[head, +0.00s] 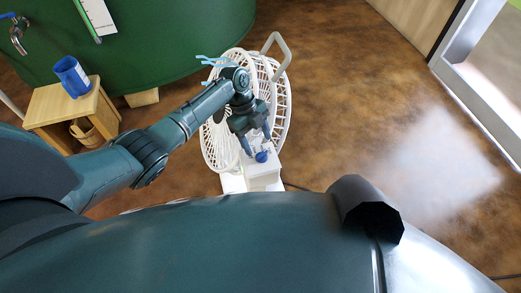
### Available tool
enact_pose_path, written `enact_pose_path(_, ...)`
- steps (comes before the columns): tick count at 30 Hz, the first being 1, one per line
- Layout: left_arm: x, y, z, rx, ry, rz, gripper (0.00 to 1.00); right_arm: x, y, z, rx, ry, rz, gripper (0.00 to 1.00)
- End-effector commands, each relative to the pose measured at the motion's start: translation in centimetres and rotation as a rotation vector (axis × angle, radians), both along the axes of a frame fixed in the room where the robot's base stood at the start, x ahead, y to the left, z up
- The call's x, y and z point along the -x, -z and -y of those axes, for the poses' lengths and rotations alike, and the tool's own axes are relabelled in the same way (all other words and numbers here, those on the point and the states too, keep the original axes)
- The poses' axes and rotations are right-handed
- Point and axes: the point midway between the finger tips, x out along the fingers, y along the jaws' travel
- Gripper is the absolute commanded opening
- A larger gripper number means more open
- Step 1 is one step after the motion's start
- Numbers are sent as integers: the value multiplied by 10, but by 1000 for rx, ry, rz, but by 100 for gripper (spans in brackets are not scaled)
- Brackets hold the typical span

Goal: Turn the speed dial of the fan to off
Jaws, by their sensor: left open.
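The white fan (277,118) stands on the brown floor in the middle of the head view, with a round wire cage and a carrying handle on top. Its blue speed dial (261,157) sits on the white control box (266,172) at the fan's front. My left gripper (257,149) is open, its fingers pointing down at the dial, one on each side of it. I cannot tell whether the fingertips touch the dial. My left arm hides part of the cage. My right gripper is out of view.
A wooden stool (52,103) with a blue cup (72,76) stands at the left. A large green tub (170,30) is behind the fan. A window or door frame (470,95) is at the right. The floor right of the fan is clear.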

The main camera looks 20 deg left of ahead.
Motion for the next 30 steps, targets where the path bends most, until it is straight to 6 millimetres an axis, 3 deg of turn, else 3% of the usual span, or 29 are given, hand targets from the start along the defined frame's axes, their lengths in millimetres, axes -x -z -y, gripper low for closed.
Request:
enact_pose_path(1, 2, 11, 4, 1, 1, -3, 62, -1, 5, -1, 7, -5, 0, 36)
enact_pose_path(6, 6, 30, 11, -1, -1, -1, 62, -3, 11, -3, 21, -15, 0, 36)
enact_pose_path(19, 7, 37, 14, -1, -1, 0, 61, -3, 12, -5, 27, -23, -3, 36)
enact_pose_path(30, 7, 36, 14, -1, -1, 0, 31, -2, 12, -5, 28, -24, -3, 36)
